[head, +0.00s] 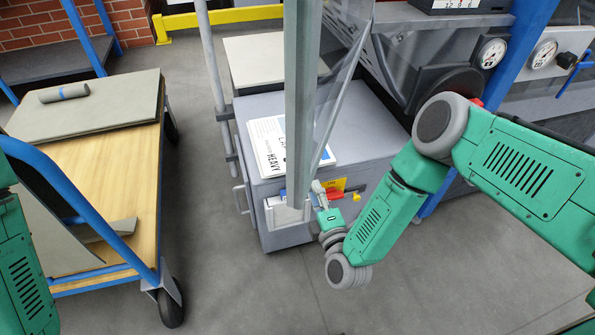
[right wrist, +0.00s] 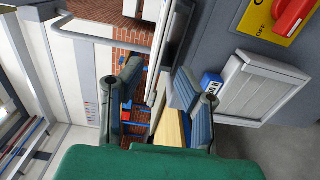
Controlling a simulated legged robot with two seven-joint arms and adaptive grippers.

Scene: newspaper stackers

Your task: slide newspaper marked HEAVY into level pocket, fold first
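The newspaper marked HEAVY (head: 268,147) lies flat on top of the grey cabinet (head: 355,135) in the head view. The upright metal post and clear sheet cover part of it. I cannot tell whether it is folded. A pale open-looking holder (head: 283,214) sits on the cabinet front; I cannot tell if it is the level pocket. My right gripper (head: 318,192) is low at the cabinet's front, beside that holder and apart from the newspaper. In the right wrist view its fingers (right wrist: 158,78) are spread with nothing held. Only my left arm shows at the left edge; its gripper is out of view.
A blue-framed wooden cart (head: 130,185) with grey sheets and a banded roll (head: 63,92) stands at left. The metal post (head: 299,90) rises before the cabinet. A yellow label with a red knob (right wrist: 290,15) is near my right gripper. Floor between cart and cabinet is clear.

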